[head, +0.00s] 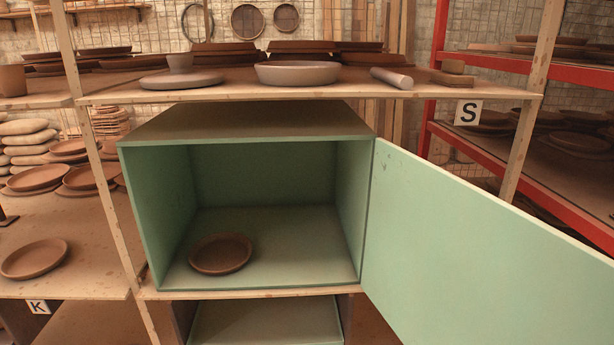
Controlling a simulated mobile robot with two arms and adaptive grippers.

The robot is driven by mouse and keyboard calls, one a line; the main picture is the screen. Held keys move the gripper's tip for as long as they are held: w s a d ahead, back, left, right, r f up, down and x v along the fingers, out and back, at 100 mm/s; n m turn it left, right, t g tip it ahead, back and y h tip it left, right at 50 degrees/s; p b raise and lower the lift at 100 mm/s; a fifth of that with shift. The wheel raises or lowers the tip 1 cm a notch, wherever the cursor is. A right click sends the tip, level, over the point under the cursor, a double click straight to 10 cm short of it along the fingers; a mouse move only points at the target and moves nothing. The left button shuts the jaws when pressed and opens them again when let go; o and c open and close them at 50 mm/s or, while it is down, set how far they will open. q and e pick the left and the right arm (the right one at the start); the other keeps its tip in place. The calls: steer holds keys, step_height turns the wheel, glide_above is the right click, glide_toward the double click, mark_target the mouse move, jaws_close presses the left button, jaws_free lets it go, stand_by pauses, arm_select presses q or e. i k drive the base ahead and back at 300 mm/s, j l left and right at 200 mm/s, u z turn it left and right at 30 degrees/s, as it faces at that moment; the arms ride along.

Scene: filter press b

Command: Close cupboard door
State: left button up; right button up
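A green cupboard (148,215) stands on a wooden shelf, its front open toward me. Its door (485,245) is hinged on the right side and swung wide open, reaching out past the right and bottom edges of the picture. A brown round dish (220,254) lies inside on the cupboard floor, left of the middle. The door's free end is out of view. Neither of my grippers shows in the head view.
A wooden shelf (440,92) above the cupboard holds grey and brown pottery. Red-framed shelving (575,75) stands at the right behind the door. A wooden post (530,115) rises behind the door. More plates (35,259) lie on the left shelf.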

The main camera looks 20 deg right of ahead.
mark_target(447, 261)
steer(key=k+l, duration=0.1)
steer(key=l, duration=0.3)
steer(key=k+l+u, duration=0.1)
steer(key=l, duration=0.3)
steer(key=k+l, duration=0.15)
steer(key=l, duration=0.25)
steer(key=k+l+u, duration=0.1)
steer(key=l, duration=0.25)
steer(key=k+l, duration=0.15)
steer(key=l, duration=0.25)
steer(key=k+l+u, duration=0.1)
steer(key=l, duration=0.3)
